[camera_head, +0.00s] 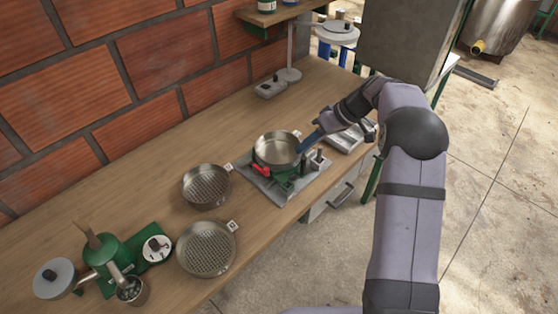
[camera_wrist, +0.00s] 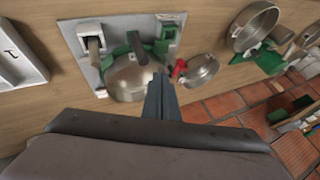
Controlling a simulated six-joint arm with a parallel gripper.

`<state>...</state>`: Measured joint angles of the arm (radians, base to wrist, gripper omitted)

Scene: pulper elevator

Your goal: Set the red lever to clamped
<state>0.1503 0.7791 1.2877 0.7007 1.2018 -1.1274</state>
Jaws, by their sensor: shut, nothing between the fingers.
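The red lever (camera_head: 261,169) sticks out at the front left of a green clamp fixture (camera_head: 283,185) on a grey base plate. In the wrist view the red lever (camera_wrist: 179,68) shows just right of my fingertips. A round metal pan (camera_head: 277,149) sits in the fixture. My gripper (camera_head: 301,148) is shut and empty, with its blue fingers by the pan's right rim, on the far side of the pan from the lever. In the wrist view my gripper (camera_wrist: 161,78) overlaps the pan's edge; I cannot tell whether it touches.
Two sieve pans (camera_head: 206,186) (camera_head: 207,248) lie left of the fixture. A green grinder-like device (camera_head: 110,258) stands at the front left. A scale-like stand (camera_head: 288,75) is at the back. A light tray (camera_head: 346,138) lies right of the fixture. The brick wall bounds the bench.

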